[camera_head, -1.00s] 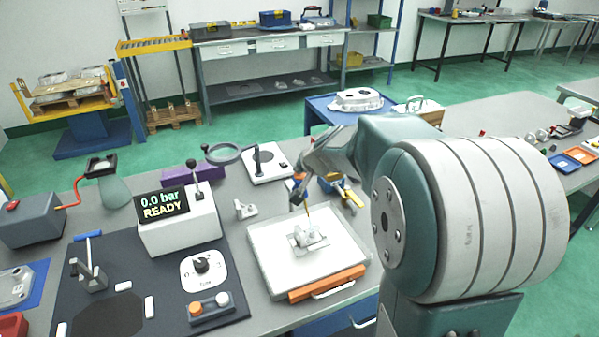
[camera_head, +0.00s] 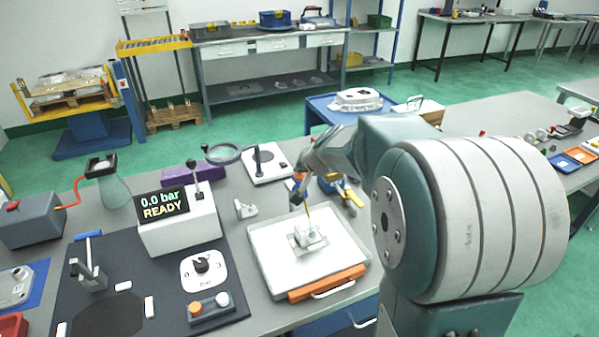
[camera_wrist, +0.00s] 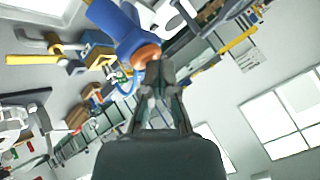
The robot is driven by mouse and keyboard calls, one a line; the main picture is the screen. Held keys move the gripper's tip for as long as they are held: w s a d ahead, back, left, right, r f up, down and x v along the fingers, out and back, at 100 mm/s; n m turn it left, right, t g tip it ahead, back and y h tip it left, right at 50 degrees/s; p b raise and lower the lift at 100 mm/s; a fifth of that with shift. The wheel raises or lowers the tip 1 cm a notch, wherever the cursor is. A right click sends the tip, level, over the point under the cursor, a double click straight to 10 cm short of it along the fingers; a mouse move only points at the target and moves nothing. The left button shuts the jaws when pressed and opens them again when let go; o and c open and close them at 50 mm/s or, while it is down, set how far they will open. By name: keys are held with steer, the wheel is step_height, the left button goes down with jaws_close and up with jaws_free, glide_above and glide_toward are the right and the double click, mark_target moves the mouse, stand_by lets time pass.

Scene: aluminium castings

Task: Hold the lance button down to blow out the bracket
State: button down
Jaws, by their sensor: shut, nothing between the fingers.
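The grey metal bracket (camera_head: 308,237) sits on a white tray (camera_head: 265,265) with an orange front edge. The blue lance (camera_wrist: 118,28) fills the upper part of the wrist view, with an orange-brown button (camera_wrist: 146,54) on its end. My gripper (camera_wrist: 158,68) is shut, its fingertips right at the button; I cannot tell whether they touch or press it. In the head view my gripper (camera_head: 299,196) is small and partly hidden, above the bracket. A thin orange nozzle (camera_head: 308,211) points down toward the bracket. A display (camera_head: 162,203) reads "0.0 bar READY".
A dial (camera_head: 203,268) and a two-button box (camera_head: 209,307) stand on the dark mat left of the tray. A magnifier (camera_head: 223,154) stands behind.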

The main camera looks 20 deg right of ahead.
mark_target(300, 176)
stand_by(0.4)
steer(key=shift+r, duration=1)
steer(key=shift+r, duration=2.5)
steer(key=s+a+r+n+g, duration=0.1)
steer(key=s+a+n, duration=0.1)
steer(key=s+a, duration=0.35)
steer(key=s+a+n+g, duration=0.1)
steer(key=s+a+n, duration=0.15)
steer(key=s, duration=0.55)
steer(key=s+a+f+n, duration=0.1)
steer(key=s+f, duration=0.1)
steer(key=s, duration=0.6)
steer(key=s+a+f+n+g, duration=0.1)
steer(key=s+a+f+n, duration=0.1)
steer(key=s, duration=0.6)
steer(key=shift+f+g+h, duration=0.3)
steer(key=shift+f+h, duration=0.1)
